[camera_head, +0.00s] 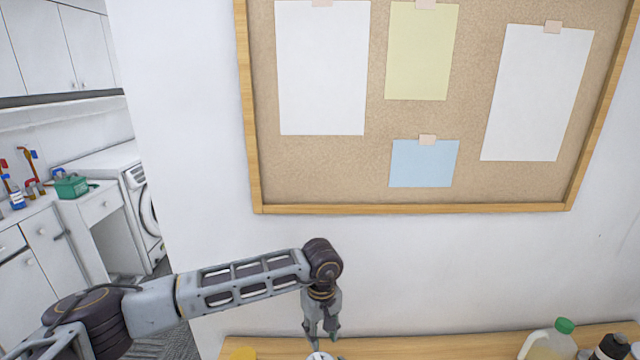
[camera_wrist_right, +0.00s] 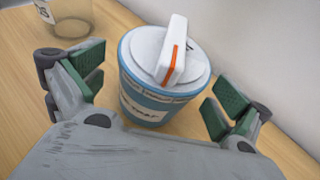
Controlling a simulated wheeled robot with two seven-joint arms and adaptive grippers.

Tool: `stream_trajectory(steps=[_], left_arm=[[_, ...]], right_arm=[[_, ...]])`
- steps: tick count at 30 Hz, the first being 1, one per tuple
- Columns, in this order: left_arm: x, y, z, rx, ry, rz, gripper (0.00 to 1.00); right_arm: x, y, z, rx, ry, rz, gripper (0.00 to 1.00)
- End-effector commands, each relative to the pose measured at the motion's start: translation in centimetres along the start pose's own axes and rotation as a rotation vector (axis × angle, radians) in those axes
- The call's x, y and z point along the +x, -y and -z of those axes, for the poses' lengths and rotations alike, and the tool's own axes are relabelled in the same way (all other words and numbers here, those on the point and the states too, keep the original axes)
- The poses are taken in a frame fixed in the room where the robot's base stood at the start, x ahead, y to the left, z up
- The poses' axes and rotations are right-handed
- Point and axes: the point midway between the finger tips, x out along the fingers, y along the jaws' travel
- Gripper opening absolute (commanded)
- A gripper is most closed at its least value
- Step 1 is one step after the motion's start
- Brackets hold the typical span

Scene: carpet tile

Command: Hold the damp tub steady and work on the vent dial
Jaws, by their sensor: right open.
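The damp tub (camera_wrist_right: 148,108) is a blue tub with a pale label band and a white lid, upright on the wooden surface in the right wrist view. On its lid is the white vent dial (camera_wrist_right: 173,50), a raised bar with an orange stripe. My right gripper (camera_wrist_right: 155,98) is open, its green-padded fingers on either side of the tub with gaps. In the head view my left gripper (camera_head: 321,338) points down with its fingertips apart, above a white item (camera_head: 320,355) cut off by the bottom edge. Whether that is the tub's lid is unclear.
A wooden shelf (camera_head: 430,347) runs along the wall under a cork board (camera_head: 420,200). A jug with a green cap (camera_head: 552,338) and a dark-capped bottle (camera_head: 612,347) stand at right.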

Motion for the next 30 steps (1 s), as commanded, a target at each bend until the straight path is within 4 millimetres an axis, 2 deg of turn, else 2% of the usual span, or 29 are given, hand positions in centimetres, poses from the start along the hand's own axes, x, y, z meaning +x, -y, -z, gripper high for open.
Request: stream_trajectory(steps=[21,30], left_arm=[[0.0,0.0,0.0,0.0,0.0,0.0,0.36],[0.0,0.0,0.0,0.0,0.0,0.0,0.36]], right_arm=[[-6.9,0.0,0.1,0.002,-0.001,0.001,1.0],[-8.7,0.0,0.1,0.0,-0.001,0.0,1.0]])
